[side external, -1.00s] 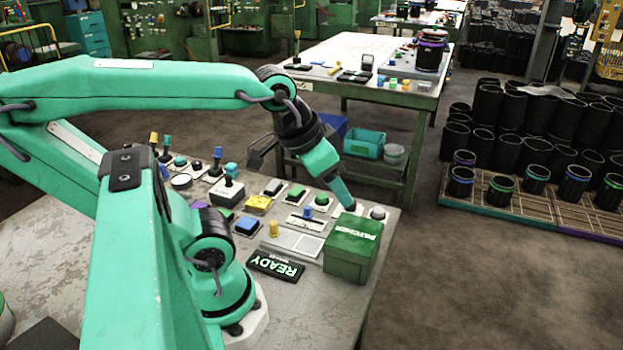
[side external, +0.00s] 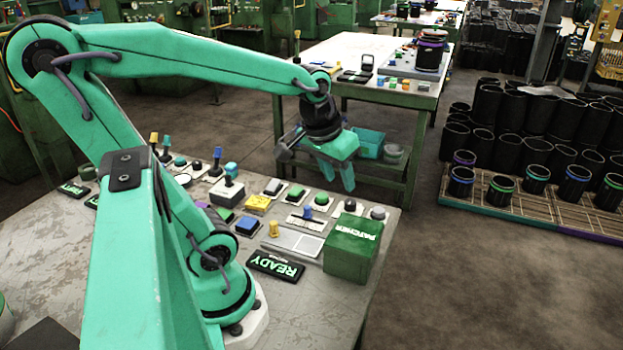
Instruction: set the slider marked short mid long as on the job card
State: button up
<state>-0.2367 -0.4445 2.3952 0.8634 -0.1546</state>
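A pale plate with a blue knob (side external: 307,212) sits among the controls on the near bench. It looks like a slider, but its marking is too small to read, so I cannot tell which control is the short mid long one. A flat grey-white panel (side external: 298,242) lies in front of it; no job card writing can be read. My gripper (side external: 336,184) is raised above the back right of the controls, fingers pointing down. The fingers look apart, with nothing seen between them.
A green box marked PATCHER (side external: 351,246) stands at the bench's right edge. A dark READY sign (side external: 275,265) lies to its left. Several buttons, knobs and levers crowd the controls, including a yellow peg (side external: 273,229). The front of the bench (side external: 310,310) is clear.

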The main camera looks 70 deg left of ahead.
jog(key=w+a+f+n+g, duration=0.2)
jog(key=a+f+n, duration=0.3)
jog(key=a, duration=0.4)
jog(key=n+g, duration=0.2)
jog(key=n, duration=0.2)
send_over(307, 207)
jog(key=shift+h, duration=0.4)
notch_tip(307, 207, down, 7)
jog(key=shift+f, duration=3.9)
grip_shut()
